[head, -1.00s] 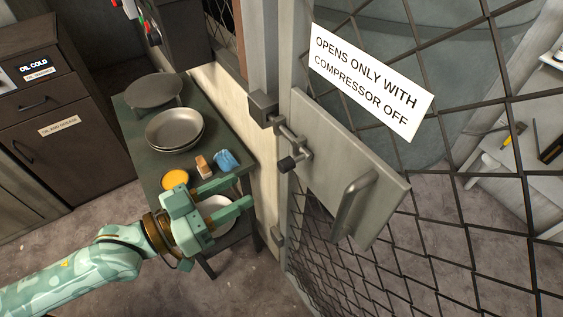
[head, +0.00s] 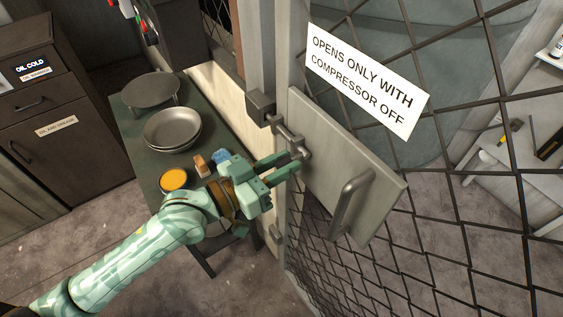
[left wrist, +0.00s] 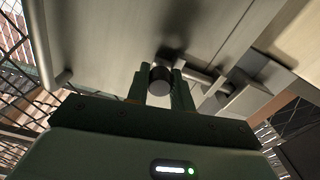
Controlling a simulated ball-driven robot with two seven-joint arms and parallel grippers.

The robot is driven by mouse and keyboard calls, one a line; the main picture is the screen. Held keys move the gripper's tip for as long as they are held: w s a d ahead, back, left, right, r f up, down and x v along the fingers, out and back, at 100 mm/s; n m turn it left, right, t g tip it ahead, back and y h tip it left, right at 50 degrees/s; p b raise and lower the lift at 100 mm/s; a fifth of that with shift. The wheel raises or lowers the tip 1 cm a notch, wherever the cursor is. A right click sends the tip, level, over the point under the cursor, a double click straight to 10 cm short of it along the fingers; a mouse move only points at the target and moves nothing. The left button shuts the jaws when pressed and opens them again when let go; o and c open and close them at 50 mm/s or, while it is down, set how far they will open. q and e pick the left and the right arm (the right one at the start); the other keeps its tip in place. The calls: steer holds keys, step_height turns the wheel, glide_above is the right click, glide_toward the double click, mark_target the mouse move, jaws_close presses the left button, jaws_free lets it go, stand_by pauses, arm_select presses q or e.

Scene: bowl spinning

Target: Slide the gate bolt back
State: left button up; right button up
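The gate bolt (head: 289,137) is a grey metal bar across the gap between the gate's plate (head: 335,165) and the post. Its far end lies at a square block (head: 260,106) on the post. My left gripper (head: 284,167) is at the bolt's dark knob, with its green fingers on both sides and mostly hiding it in the head view. In the left wrist view the round knob (left wrist: 160,81) sits snugly between the fingertips, which look shut on it. The bolt (left wrist: 200,77) shows just to the right. My right gripper is not in view.
A grey pull handle (head: 350,204) stands out from the plate. A sign (head: 362,80) hangs on the wire mesh above. Left of the post, a green table (head: 140,150) holds pans (head: 172,128), an orange-filled tin (head: 174,179) and small items beside my arm.

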arm_select(q)
jaws_close()
steer(key=s+d+p, duration=0.4)
steer(key=s+p, duration=0.1)
steer(key=s, duration=0.1)
steer(key=shift+s+d, duration=0.15)
steer(key=shift+d, duration=0.15)
steer(key=o, duration=0.7)
jaws_free()
steer(key=shift+o, duration=0.5)
steer(key=shift+s+d, duration=0.1)
steer(key=shift+s, duration=0.05)
